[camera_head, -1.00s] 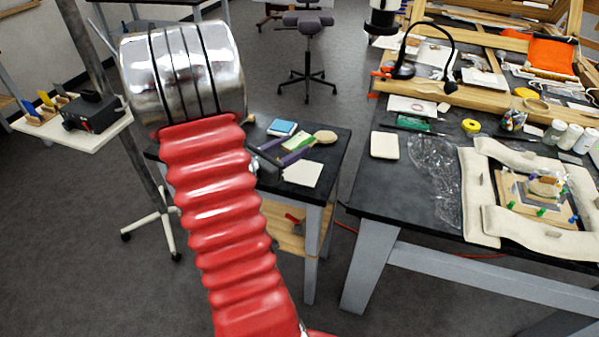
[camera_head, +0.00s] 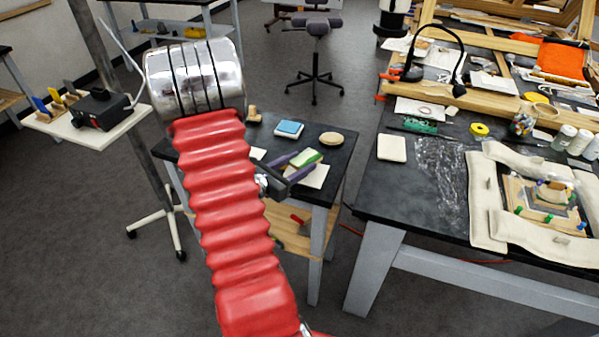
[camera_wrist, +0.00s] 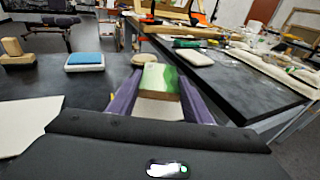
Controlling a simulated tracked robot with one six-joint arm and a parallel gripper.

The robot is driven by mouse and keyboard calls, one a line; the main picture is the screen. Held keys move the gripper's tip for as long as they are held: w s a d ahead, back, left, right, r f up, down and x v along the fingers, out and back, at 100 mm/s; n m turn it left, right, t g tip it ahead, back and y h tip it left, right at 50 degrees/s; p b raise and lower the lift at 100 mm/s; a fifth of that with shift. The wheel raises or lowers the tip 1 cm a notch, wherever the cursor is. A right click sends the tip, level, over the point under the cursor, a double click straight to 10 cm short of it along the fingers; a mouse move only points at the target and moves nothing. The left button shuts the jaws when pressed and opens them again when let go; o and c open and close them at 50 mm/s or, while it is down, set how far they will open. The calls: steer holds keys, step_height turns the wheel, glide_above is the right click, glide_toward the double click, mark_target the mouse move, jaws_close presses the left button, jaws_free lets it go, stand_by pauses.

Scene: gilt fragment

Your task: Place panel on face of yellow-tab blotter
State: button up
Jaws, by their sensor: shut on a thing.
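My gripper (camera_head: 296,165) has purple fingers and is shut on a small panel (camera_head: 306,157) with a green and pale face. In the wrist view the panel (camera_wrist: 160,78) sits between the fingers, above a pale square sheet. In the head view the gripper is over the small dark table. The yellow-tab blotter (camera_head: 56,97) stands on the white stand at the far left, between a blue-tab piece and another tabbed piece. It is small in view, far from my gripper, and its face cannot be made out.
A black box (camera_head: 99,109) sits beside the tabbed pieces. The small table (camera_head: 335,165) bears a blue-topped block (camera_head: 289,129), a round wooden disc (camera_head: 331,138) and a pale sheet (camera_head: 313,177). A metal pole (camera_head: 115,90) stands near the white stand. The large bench (camera_head: 400,200) at right is cluttered.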

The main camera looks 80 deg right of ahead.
stand_by(0.3)
steer(key=shift+f, duration=1.9)
steer(key=shift+f, duration=0.15)
steer(key=o, duration=1.2)
steer(key=shift+c, duration=0.2)
steer(key=v, duration=1.3)
steer(key=shift+a, duration=0.35)
steer(key=shift+w, duration=0.15)
